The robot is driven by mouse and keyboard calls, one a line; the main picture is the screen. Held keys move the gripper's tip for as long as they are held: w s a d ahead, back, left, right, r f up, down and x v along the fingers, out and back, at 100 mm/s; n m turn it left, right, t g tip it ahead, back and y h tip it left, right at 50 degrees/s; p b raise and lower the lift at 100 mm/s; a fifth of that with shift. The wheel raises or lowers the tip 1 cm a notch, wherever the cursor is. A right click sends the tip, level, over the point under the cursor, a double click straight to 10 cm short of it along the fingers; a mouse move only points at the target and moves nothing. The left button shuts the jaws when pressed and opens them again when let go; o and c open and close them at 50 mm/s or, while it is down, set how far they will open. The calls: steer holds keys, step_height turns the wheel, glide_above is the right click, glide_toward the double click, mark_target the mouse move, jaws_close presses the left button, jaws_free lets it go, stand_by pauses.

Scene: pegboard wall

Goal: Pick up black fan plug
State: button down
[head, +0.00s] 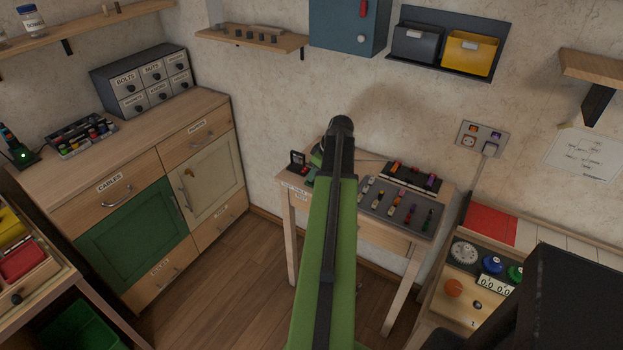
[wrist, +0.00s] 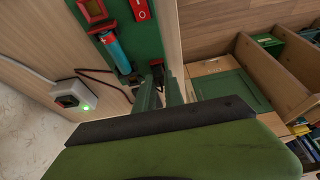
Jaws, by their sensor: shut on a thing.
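In the wrist view, a small black piece (wrist: 157,66), which looks like the black fan plug, sits at the edge of a green panel (wrist: 146,40). My gripper (wrist: 161,86) has its narrow green fingers closed on it from below. I cannot tell whether the plug is seated in something or free. In the head view, my green arm reaches over the small wooden table and hides the gripper and the plug.
A dark red cable (wrist: 105,78) runs nearby. The wooden table (head: 290,220) also bears a grey tray (head: 395,212) of small parts.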

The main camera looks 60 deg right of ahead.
steer(key=r+p, duration=0.4)
steer(key=r, duration=0.1)
steer(key=shift+s+p, duration=0.25)
steer(key=shift+p, duration=0.05)
steer(key=s+a+r+p, duration=0.1)
steer(key=s+r+p, duration=0.4)
steer(key=s, duration=0.6)
steer(key=shift+r+p, duration=0.35)
